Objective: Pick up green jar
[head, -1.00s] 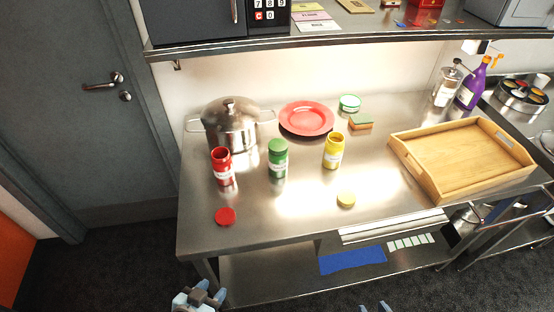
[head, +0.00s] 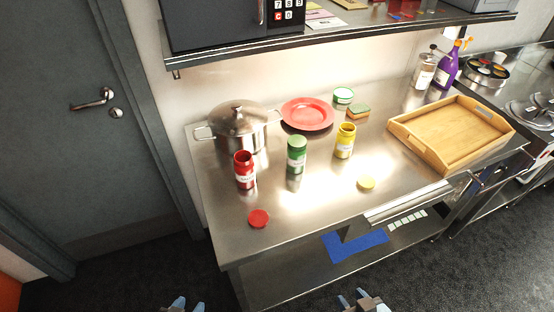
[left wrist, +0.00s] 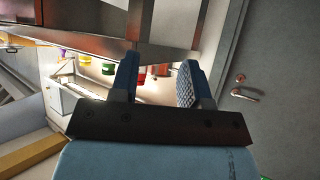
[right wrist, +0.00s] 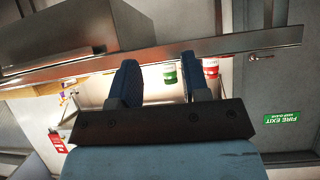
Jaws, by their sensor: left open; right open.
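The green jar (head: 297,155) stands upright on the steel table, with its green lid on, between an open red jar (head: 245,170) and an open yellow jar (head: 345,140). A small green jar also shows between the fingers in the right wrist view (right wrist: 170,75). My left gripper (head: 184,303) is open and empty at the bottom of the head view, in front of the table. My right gripper (head: 354,298) is open and empty, also in front of the table and below its top. Both are well apart from the green jar.
A red lid (head: 259,218) and a yellow lid (head: 366,183) lie near the table's front. Behind are a steel pot (head: 238,130), a red plate (head: 307,113) and a sponge (head: 358,111). A wooden tray (head: 450,134) is at right. A shelf (head: 340,40) overhangs the back.

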